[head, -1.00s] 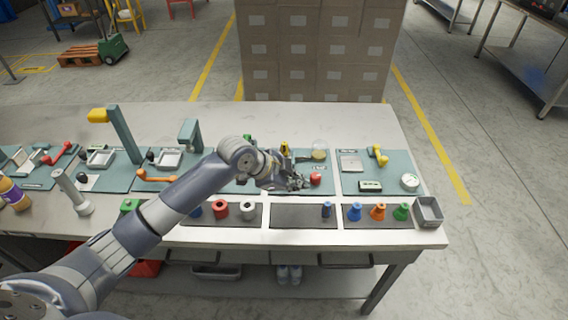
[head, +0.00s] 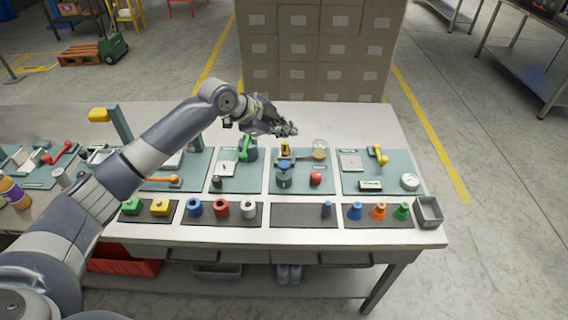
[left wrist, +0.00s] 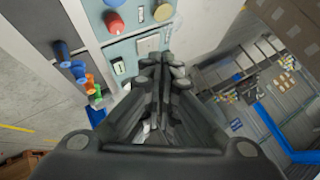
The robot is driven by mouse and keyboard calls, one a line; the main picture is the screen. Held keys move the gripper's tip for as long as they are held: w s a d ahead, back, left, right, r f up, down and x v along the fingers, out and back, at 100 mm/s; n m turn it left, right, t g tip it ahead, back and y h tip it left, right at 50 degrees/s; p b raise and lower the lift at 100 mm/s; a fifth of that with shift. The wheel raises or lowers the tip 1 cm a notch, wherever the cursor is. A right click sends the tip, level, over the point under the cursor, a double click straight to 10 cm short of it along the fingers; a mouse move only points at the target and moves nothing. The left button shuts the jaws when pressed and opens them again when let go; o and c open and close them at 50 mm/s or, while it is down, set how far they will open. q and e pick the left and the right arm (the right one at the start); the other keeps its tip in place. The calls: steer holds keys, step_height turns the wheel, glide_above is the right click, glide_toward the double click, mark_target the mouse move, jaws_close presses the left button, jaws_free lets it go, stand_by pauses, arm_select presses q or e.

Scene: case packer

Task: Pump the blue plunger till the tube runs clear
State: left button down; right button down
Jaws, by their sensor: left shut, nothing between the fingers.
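The blue plunger (head: 284,164) sits on top of a grey cylindrical pump body (head: 283,181) on a teal panel; its blue top also shows at the upper edge of the left wrist view (left wrist: 117,3). A red knob (head: 316,178) is to the right of it. A clear round vessel with yellow inside (head: 319,152) stands behind at the right. Whether this joins the tube I cannot tell. My left gripper (head: 291,130) is shut and empty, raised behind the plunger and apart from it. Its closed fingers (left wrist: 163,68) show in the left wrist view. My right gripper is not in view.
A yellow part (head: 285,149) stands just behind the plunger. A green handle (head: 245,147) is on the panel to the left, a yellow lever (head: 380,154) on the panel to the right. Trays of coloured pieces line the front edge. The back of the table is bare.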

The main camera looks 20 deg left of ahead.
arm_select(q)
steer(key=b, duration=0.7)
glide_above(285, 166)
step_height(285, 166, down, 8)
steer(key=shift+w+r, duration=0.1)
steer(key=shift+f, duration=0.55)
stand_by(0.5)
steer(key=shift+f, duration=0.1)
steer(key=shift+f, duration=0.25)
steer(key=shift+f+b, duration=0.55)
steer(key=shift+f, duration=0.9)
stand_by(1.1)
steer(key=shift+r, duration=0.1)
